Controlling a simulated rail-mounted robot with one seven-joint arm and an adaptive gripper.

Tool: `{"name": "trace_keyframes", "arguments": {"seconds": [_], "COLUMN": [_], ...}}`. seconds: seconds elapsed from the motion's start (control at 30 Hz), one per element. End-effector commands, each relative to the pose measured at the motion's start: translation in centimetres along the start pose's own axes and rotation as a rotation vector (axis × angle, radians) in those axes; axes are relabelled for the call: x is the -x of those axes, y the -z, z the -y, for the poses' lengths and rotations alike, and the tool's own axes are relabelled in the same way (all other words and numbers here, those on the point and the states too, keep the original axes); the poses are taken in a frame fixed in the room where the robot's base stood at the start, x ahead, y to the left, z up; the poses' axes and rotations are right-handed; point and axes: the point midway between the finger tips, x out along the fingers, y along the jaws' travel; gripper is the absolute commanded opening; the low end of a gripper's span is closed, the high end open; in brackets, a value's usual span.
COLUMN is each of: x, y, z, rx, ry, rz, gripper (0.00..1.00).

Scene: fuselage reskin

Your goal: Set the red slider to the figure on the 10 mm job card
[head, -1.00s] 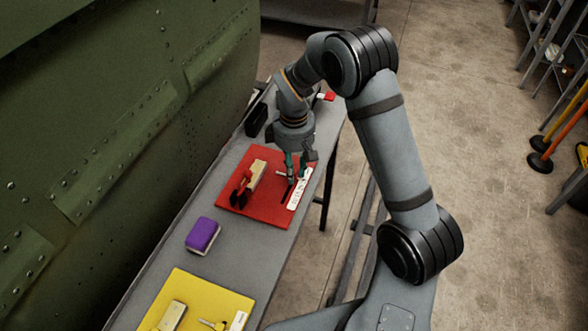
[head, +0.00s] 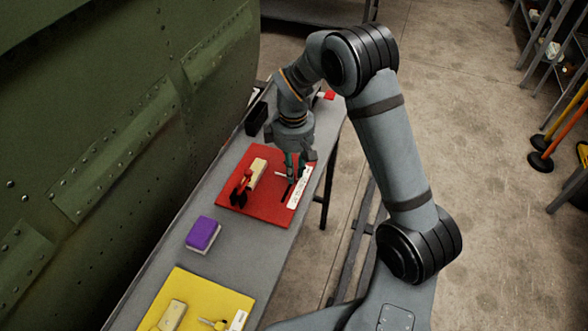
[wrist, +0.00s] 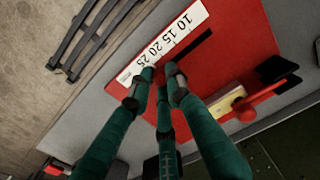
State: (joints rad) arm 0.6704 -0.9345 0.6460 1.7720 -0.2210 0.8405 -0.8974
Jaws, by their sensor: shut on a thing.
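The red board (head: 255,207) lies on the bench with a white scale strip (head: 300,187) along its right edge. In the wrist view the strip (wrist: 168,40) reads 10, 15, 20, 25, and a dark slot (wrist: 198,46) runs beside it. My gripper (head: 292,176) is down at the slot beside the strip. In the wrist view my gripper (wrist: 156,92) is closed near the 20 to 25 end. The slider's knob is mostly hidden between the fingers, so its exact reading cannot be told. I cannot make out a 10 mm job card.
A cream block (head: 258,170) and a red-handled clamp (head: 240,186) sit on the red board, left of my gripper. A purple block (head: 202,233) and a yellow board (head: 238,303) lie nearer. A black box (head: 257,118) stands behind. The green fuselage panel (head: 110,120) borders the bench.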

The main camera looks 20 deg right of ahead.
Motion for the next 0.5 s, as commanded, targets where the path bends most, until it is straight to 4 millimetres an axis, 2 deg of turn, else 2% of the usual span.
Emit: {"name": "trace_keyframes", "arguments": {"seconds": [0.1,0.33,0.37,0.5], "x": [-0.32,-0.09,-0.08,-0.09], "y": [-0.01,-0.04,-0.04,-0.03], "z": [0.86,0.85,0.85,0.85], "rx": [0.001,-0.001,0.000,-0.001], "ry": [0.002,0.001,0.001,0.002], "rz": [0.001,0.001,0.001,0.001], "gripper": [0.00,0.00,0.18,0.26]}}
